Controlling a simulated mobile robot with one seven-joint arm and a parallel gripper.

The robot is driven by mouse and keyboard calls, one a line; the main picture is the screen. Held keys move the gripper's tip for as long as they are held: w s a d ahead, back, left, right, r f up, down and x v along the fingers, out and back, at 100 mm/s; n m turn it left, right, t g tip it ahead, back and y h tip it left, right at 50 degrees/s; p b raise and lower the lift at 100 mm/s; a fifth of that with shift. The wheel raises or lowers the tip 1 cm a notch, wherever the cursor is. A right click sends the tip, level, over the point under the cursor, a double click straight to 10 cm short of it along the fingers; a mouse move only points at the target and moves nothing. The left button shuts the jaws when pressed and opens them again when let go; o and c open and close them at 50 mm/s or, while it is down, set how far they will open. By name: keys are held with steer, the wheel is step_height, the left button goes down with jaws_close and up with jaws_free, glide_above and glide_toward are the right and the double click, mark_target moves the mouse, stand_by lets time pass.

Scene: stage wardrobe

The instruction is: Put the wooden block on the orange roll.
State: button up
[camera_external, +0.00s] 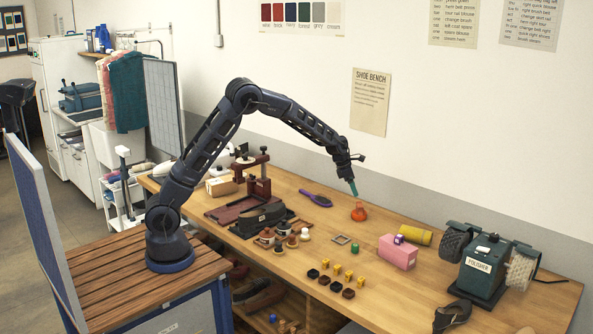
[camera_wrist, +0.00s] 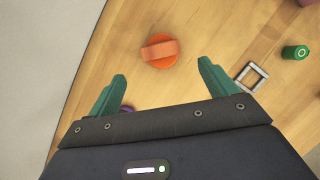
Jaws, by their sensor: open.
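A round orange piece (camera_external: 358,213) with a paler raised bar across its top sits on the bench below my gripper (camera_external: 353,187). In the wrist view the orange piece (camera_wrist: 148,55) lies just beyond the gap between my green fingertips (camera_wrist: 162,71). My gripper is open and empty, pointing down, apart from the piece. It looks like the orange roll, but I cannot tell for sure. I cannot pick out a plain wooden block with certainty.
A green cylinder (camera_external: 354,248), a pink box (camera_external: 398,252) and a yellow cylinder (camera_external: 414,235) are to the right. Several yellow pieces (camera_external: 337,268) and dark cups (camera_external: 324,280) stand in front. A purple brush (camera_external: 316,198) lies left. A polisher (camera_external: 484,268) stands far right.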

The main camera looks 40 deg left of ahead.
steer(key=s+a+r+m, duration=1.2)
steer(key=s+a+r, duration=0.7)
steer(key=s+r, duration=0.25)
steer(key=s+a+m+y, duration=0.1)
steer(key=s+a+m, duration=0.3)
steer(key=s, duration=0.6)
steer(key=s+a+f+m+t+y, duration=0.1)
steer(key=s+a+m, duration=0.3)
steer(key=s, duration=0.6)
steer(key=s+a+m+y, duration=0.1)
steer(key=s+a+m, duration=0.3)
steer(key=s+m, duration=0.3)
steer(key=s, duration=0.4)
steer(key=shift+a+f, duration=0.2)
steer(key=shift+f, duration=0.05)
